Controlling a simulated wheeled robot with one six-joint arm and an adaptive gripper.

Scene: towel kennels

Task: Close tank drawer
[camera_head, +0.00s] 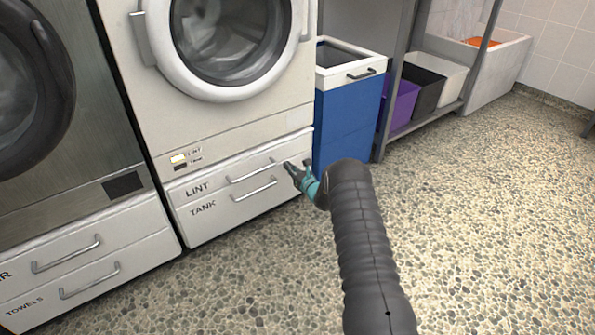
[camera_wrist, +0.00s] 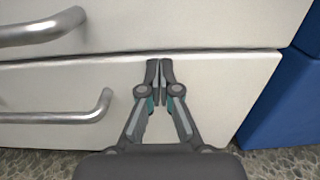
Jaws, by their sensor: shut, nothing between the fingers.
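The tank drawer (camera_head: 222,213) is the lower white drawer under the pale washing machine, labelled TANK, with a bar handle (camera_head: 254,190). It looks about flush with the lint drawer (camera_head: 215,186) above it. My gripper (camera_head: 289,165) is at the right end of the drawers, to the right of both handles. In the wrist view my gripper (camera_wrist: 159,62) is shut and empty, its fingertips over the upper part of the tank drawer front (camera_wrist: 225,95), close to the seam. Whether the tips touch the front I cannot tell. The tank handle (camera_wrist: 60,115) is to the left.
A blue bin (camera_head: 347,110) stands just right of the machine. A shelf with purple, black and white bins (camera_head: 400,100) is behind it. A dark machine with drawers (camera_head: 85,250) stands at the left. The pebbled floor (camera_head: 480,220) at right is clear.

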